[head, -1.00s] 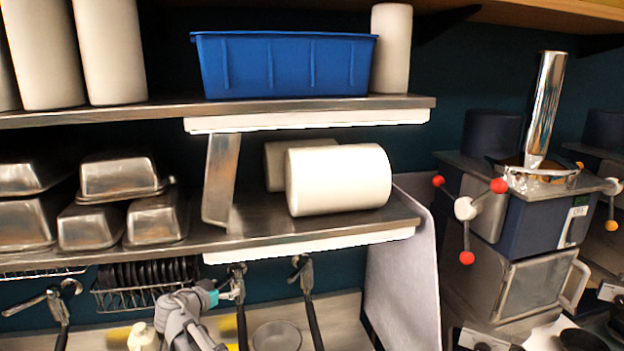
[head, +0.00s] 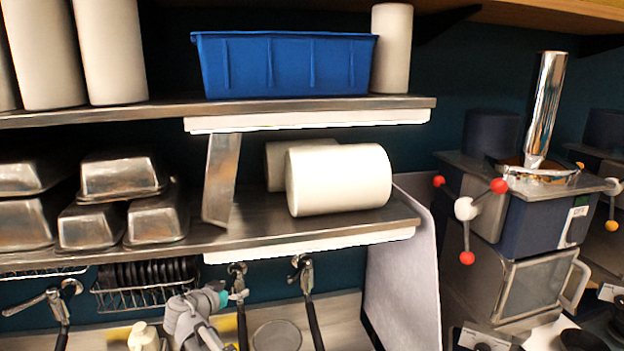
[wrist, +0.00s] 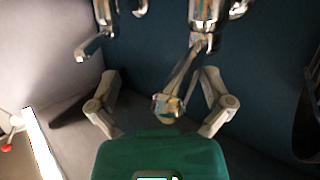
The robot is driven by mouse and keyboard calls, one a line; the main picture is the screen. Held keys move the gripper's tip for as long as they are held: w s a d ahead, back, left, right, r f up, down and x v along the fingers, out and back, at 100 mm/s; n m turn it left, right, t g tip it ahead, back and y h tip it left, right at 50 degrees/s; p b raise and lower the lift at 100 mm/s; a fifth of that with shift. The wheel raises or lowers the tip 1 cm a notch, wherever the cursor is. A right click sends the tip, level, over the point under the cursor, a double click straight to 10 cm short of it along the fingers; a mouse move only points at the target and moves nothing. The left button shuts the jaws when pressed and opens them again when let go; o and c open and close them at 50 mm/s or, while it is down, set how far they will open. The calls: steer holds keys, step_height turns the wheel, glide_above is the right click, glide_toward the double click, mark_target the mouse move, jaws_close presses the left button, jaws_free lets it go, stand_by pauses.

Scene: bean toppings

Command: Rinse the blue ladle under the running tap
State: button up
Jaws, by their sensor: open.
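No blue ladle shows in either view. In the head view my gripper (head: 236,294) is beside the left tap, partly hidden by my arm. A second spout (wrist: 95,45) is at the upper left of the wrist view. I see no running water.
A round grey pan (head: 277,335) sits below the taps. A wire rack (head: 148,287) of dark plates hangs at left. The lower shelf edge (head: 310,247) is above my arm. A pale upright panel (head: 402,270) stands at right, before the machine (head: 520,215).

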steer(key=p+v, duration=0.2)
steer(key=v, duration=0.6)
steer(key=shift+s+d+p, duration=0.3)
steer(key=shift+s+p, duration=0.05)
steer(key=shift+s, duration=0.1)
stand_by(0.4)
steer(key=shift+r, duration=0.1)
